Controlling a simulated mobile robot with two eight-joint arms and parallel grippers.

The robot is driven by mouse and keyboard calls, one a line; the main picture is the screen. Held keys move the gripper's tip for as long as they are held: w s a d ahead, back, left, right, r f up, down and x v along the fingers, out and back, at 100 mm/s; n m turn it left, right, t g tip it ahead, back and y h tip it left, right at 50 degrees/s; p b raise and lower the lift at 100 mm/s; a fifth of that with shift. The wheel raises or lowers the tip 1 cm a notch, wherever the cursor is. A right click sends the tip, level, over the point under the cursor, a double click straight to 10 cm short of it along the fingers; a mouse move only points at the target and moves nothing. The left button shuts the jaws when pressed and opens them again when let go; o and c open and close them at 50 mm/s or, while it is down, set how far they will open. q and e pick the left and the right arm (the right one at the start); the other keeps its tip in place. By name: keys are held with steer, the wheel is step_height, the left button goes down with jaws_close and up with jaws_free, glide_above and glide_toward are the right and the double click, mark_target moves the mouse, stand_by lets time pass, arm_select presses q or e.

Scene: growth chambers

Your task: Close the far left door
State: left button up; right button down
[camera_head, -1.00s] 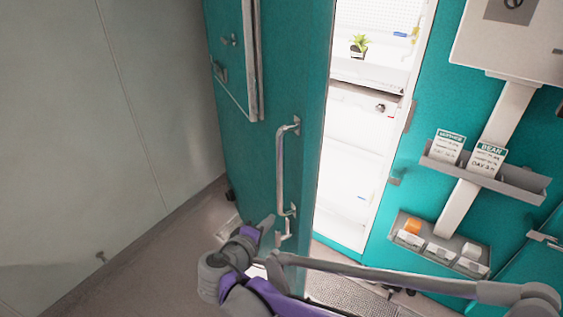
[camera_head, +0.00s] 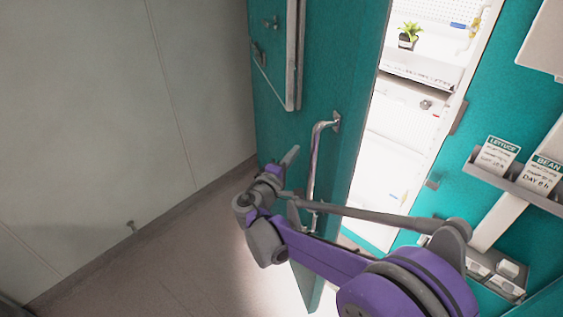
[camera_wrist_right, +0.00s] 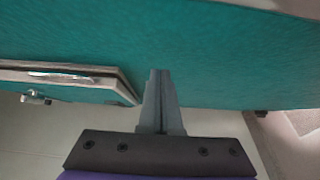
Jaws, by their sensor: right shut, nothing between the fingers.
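The far left door (camera_head: 340,95) is a teal panel standing open, with a long metal handle (camera_head: 315,160) on its face. The bright chamber interior (camera_head: 395,135) shows through the gap to its right. My right gripper (camera_head: 292,155) is on the left side of the door, beside the handle and not around it. In the right wrist view, the gripper (camera_wrist_right: 158,75) has its fingers together and empty, pointing at the teal door surface (camera_wrist_right: 215,50). I cannot tell whether the tips touch the door. My left gripper is not in view.
A grey wall (camera_head: 90,120) stands at the left, with bare floor (camera_head: 170,265) between it and the door. A potted plant (camera_head: 408,36) sits on a chamber shelf. Labelled cards (camera_head: 497,155) stand in a holder on the teal front at the right.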

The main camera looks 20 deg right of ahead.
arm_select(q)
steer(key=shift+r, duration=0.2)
arm_select(e)
steer(key=shift+s+d, duration=0.25)
steer(key=shift+d, duration=0.95)
